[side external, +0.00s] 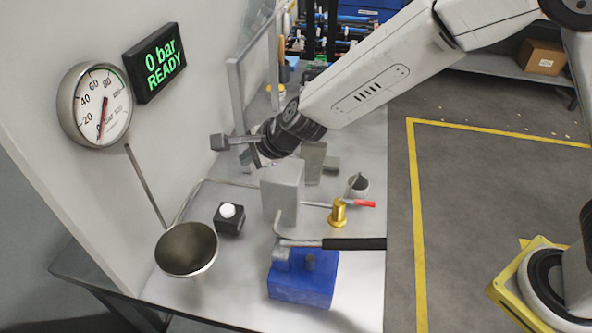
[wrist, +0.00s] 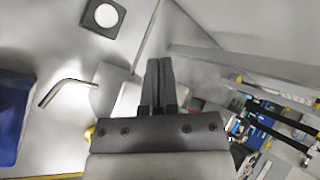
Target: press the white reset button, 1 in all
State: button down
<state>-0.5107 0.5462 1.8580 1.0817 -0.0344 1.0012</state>
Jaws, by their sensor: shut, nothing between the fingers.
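The white reset button (side external: 228,211) is a round cap on a small black box (side external: 230,224) on the bench, right of a grey metal cup. It also shows in the wrist view (wrist: 106,15), at the upper left. My gripper (side external: 222,142) is shut and empty, held above the bench, higher in the picture than the button and apart from it. In the wrist view my shut fingers (wrist: 160,65) point upward in the picture, with the button to their left. The display (side external: 154,62) on the wall reads "0 bar READY" in green.
A round gauge (side external: 95,105) hangs on the wall, its needle low. A grey metal cup (side external: 187,250) stands left of the button.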

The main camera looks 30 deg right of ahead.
aim_at(231, 210)
jog(key=a+m, duration=0.2)
jog(key=a, duration=0.1)
jog(key=w+a+m, duration=0.1)
jog(key=a, duration=0.1)
jog(key=shift+a+f+m+t, duration=0.2)
jog(key=shift+f+m+t, duration=0.1)
jog(key=shift+f, duration=0.3)
jog(key=shift+f, duration=4.15)
jog(key=shift+f, duration=0.85)
dwell(0.6)
jog(key=shift+r, duration=0.85)
jog(key=shift+r, duration=0.15)
